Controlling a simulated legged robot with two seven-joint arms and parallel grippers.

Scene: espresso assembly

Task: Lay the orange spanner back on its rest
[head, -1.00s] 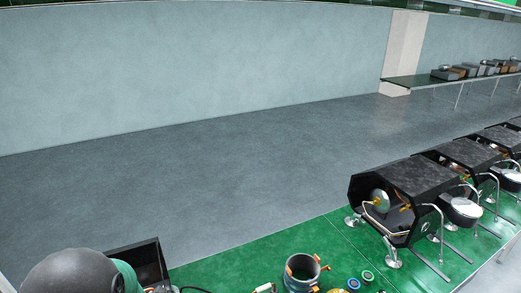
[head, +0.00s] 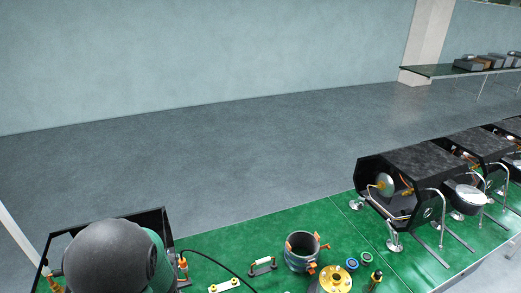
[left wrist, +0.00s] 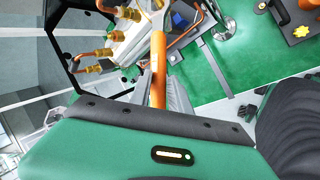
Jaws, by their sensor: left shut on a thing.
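The orange spanner (left wrist: 157,72) stands out from between the grey fingers of my left gripper (left wrist: 160,92) in the left wrist view. The gripper is shut on it. Its far end reaches toward a pale block with brass fittings; I cannot tell whether they touch. In the head view my left arm's dark, rounded link is at the bottom left and hides the gripper and spanner. I cannot make out the spanner's rest for certain. My right gripper is in neither view.
Copper pipes with brass fittings (left wrist: 95,66) and a black frame (head: 160,222) are close to my left arm. On the green bench are a dark cylinder with orange clips (head: 301,253), a yellow flanged disc (head: 336,280) and a small black stand (head: 262,266). Black machines (head: 415,180) stand right.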

